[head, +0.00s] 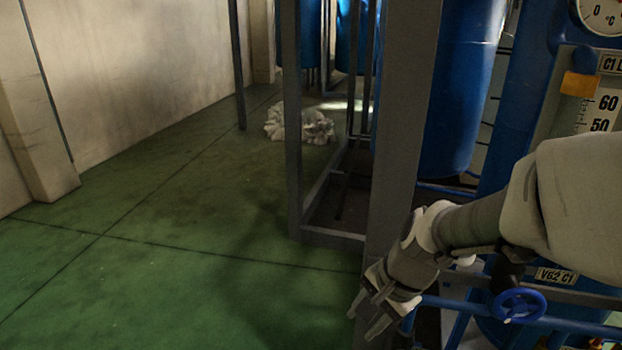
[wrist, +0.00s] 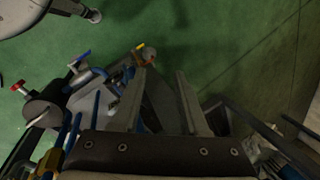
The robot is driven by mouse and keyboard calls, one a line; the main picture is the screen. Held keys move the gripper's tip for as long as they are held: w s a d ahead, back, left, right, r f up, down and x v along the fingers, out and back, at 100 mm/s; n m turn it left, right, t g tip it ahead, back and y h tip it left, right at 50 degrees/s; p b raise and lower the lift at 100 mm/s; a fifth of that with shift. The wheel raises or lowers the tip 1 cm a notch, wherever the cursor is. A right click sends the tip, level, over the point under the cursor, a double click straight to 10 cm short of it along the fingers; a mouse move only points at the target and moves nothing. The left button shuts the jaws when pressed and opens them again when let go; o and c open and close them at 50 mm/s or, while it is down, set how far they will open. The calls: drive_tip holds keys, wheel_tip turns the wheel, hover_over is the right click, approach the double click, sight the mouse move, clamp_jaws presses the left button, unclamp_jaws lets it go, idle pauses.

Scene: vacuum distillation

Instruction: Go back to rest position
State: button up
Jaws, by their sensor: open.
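My gripper (head: 367,315) is at the lower right of the head view, in front of the grey steel frame post (head: 400,130). Its two pale fingers point down and to the left, apart, with nothing between them. In the wrist view my gripper (wrist: 160,88) shows both fingers spread, with grey metal and green floor beyond them. The arm comes in from the right edge of the head view. A blue handwheel valve (head: 518,305) and a label reading V62 C1 (head: 556,276) are close to the forearm.
Blue tanks (head: 462,90) and blue pipes (head: 560,320) stand behind the frame. A gauge (head: 601,14) and a level scale (head: 598,110) are at the upper right. A crumpled white heap (head: 300,124) lies on the floor. Green floor (head: 170,270) is clear at left, up to the wall (head: 140,70).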

drive_tip(key=s+d+r+n+t+h, duration=0.3)
drive_tip(key=s+d+r+n, duration=0.2)
drive_tip(key=s+r+n, duration=0.6)
wheel_tip(320, 180, up, 14)
drive_tip(key=p, duration=1.2)
drive_tip(key=shift+w+a+m+p, duration=0.15)
drive_tip(key=shift+w+m+p, duration=0.2)
drive_tip(key=shift+w+m, duration=0.05)
drive_tip(key=shift+d+f, duration=0.15)
drive_tip(key=shift+d, duration=0.05)
